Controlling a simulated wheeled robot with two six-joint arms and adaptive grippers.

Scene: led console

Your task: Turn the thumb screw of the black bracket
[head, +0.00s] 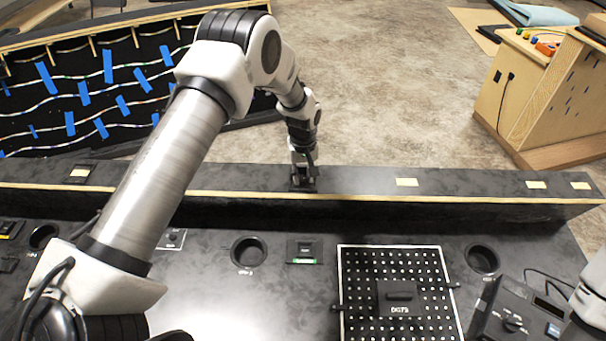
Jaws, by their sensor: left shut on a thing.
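My left arm reaches in from the left over the console to the raised dark ledge (450,181). My left gripper (303,180) points down at the ledge and is shut at a small black bracket (294,188) there. The gripper covers most of the bracket. The thumb screw is hidden between the fingers, so its angle cannot be seen. My right gripper is out of view; a white part of my right arm shows at the right edge.
The console has a white-dotted panel with a black block (398,297), round recesses (249,251) and a black device (508,312) at the right. A wooden cabinet (545,90) stands behind right. The ledge right of the gripper is mostly clear.

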